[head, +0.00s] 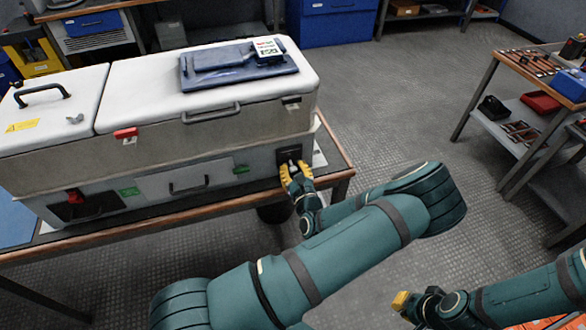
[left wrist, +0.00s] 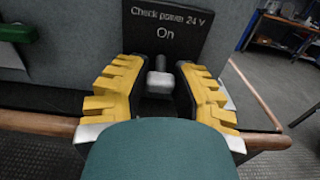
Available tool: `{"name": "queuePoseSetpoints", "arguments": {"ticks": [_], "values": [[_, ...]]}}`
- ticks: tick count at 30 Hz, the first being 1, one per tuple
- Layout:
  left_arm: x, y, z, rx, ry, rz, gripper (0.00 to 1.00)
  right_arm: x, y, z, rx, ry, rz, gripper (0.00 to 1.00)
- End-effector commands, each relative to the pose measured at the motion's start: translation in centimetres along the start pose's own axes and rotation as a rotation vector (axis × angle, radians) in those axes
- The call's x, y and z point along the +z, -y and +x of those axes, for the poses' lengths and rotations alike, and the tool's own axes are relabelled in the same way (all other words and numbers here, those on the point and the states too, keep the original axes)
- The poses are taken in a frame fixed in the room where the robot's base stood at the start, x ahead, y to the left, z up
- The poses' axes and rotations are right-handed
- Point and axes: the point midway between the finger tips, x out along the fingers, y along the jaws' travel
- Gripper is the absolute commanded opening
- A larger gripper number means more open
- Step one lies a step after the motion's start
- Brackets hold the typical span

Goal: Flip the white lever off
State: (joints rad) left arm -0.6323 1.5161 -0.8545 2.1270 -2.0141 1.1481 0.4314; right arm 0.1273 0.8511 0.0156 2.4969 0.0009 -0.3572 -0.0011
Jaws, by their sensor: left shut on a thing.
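The white lever (left wrist: 160,80) sits on a black panel (left wrist: 168,32) marked "Check power 24 V On". In the left wrist view it stands between the yellow fingers of my left gripper (left wrist: 160,95), below the text. In the head view my left gripper (head: 297,175) is at the right end of the case front (head: 225,163), shut on the lever. The lever's lower part is hard to make out between the fingers. My right gripper (head: 402,301) is at the lower right of the head view, away from the case; its finger opening is unclear.
The case has white lids (head: 140,85) and stands on a wood-edged table (head: 180,215). A blue folder-like item (head: 235,70) lies on the lid. A red switch (head: 76,195) is at the front left. Open floor (head: 400,110) separates it from a tool bench (head: 530,65) on the right.

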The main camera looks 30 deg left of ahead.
Motion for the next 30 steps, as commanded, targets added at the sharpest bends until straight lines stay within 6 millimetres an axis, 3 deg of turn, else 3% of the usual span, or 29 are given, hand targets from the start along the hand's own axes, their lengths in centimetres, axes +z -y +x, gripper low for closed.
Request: {"name": "queuePoseSetpoints", "arguments": {"ticks": [11,21,22,24,30], "values": [[-0.82,0.02,0.41,-0.002,0.226,0.001,0.00,-0.05,-0.18,0.48,0.000,-0.002,0.000,0.00],[-0.79,0.00,0.39,-0.001,0.246,0.000,0.00,-0.05,-0.17,0.46,0.000,-0.002,0.000,0.00],[-0.79,0.00,0.39,-0.001,0.246,0.000,0.32,-0.05,-0.17,0.47,0.000,-0.002,0.000,0.00],[-0.79,0.00,0.38,-0.001,0.246,0.001,0.56,-0.05,-0.17,0.47,0.000,-0.002,0.000,0.00],[-0.81,0.00,0.36,-0.001,0.245,0.001,0.57,-0.04,-0.17,0.46,0.000,-0.002,0.000,0.00]]}}
